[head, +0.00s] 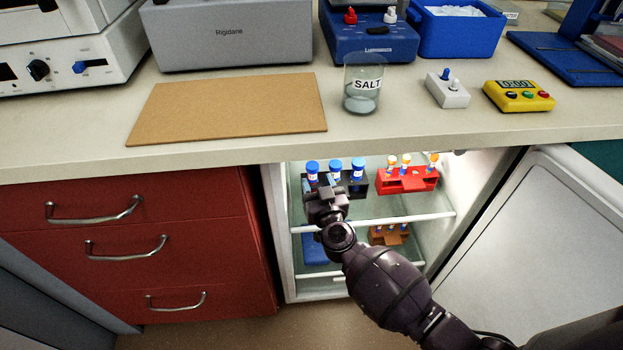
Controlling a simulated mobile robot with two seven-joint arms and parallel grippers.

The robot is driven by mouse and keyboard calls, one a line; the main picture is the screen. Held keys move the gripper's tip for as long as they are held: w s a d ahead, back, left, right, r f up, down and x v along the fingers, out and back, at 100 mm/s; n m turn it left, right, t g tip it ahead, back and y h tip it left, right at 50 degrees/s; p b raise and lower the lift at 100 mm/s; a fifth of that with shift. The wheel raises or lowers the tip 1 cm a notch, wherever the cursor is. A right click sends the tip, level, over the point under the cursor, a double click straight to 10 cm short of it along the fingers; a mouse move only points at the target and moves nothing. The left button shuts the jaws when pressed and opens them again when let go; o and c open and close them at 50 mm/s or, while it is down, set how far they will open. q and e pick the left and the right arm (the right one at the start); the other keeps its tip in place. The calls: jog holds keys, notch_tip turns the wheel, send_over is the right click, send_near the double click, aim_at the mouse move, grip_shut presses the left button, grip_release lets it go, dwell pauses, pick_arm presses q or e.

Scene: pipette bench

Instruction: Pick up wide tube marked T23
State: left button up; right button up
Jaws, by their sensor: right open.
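Three wide tubes with blue caps stand in a black rack (362,189) on the upper shelf of the open fridge: a left one (312,169), a middle one (335,166) and a right one (357,167). Their labels are too small to read, so I cannot tell which is T23. My right gripper (322,184) is open at the front of this rack, near the left and middle tubes. It hides the lower parts of those tubes and part of the rack. I cannot tell whether it touches a tube. My left gripper is not in view.
A red rack (408,181) with orange-capped tubes stands to the right on the same shelf (400,215). A brown rack (388,236) and a blue item (315,250) are on the lower shelf. The fridge door (530,235) stands open. A SALT beaker (363,85) is on the counter above.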

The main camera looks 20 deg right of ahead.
aim_at(314, 170)
jog(key=w, duration=0.1)
jog(key=w+b, duration=0.1)
jog(key=w, duration=0.1)
jog(key=shift+w+d+f+b, duration=0.1)
jog(key=shift+w+d+b, duration=0.2)
jog(key=shift+d, duration=0.1)
jog(key=shift+w, duration=0.35)
jog(key=shift+w+d+r, duration=0.1)
jog(key=shift+w+r, duration=0.2)
jog(key=shift+w, duration=0.15)
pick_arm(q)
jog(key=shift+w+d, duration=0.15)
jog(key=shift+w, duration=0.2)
pick_arm(e)
jog(key=shift+c, duration=0.4)
